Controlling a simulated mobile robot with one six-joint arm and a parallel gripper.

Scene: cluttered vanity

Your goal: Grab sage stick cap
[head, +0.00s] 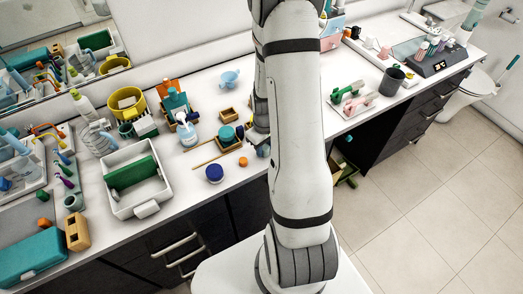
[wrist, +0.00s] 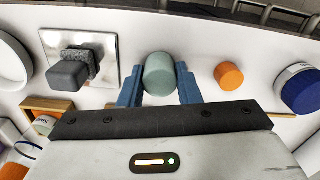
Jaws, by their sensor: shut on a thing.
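The sage stick cap (wrist: 159,73) is a short grey-green cylinder in the middle of the wrist view. My gripper (wrist: 160,84) has its two blue fingers on either side of the cap and is shut on it. The cap is close to the white counter; I cannot tell whether it still touches it. In the head view my arm hides the cap and most of my gripper.
An orange cap (wrist: 229,76) and a dark blue jar (wrist: 300,88) stand to the right. A dark grey knob on a shiny square plate (wrist: 106,46) is at left. A wooden box (wrist: 40,105) is lower left. A white tray (head: 150,208) stands farther left on the counter.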

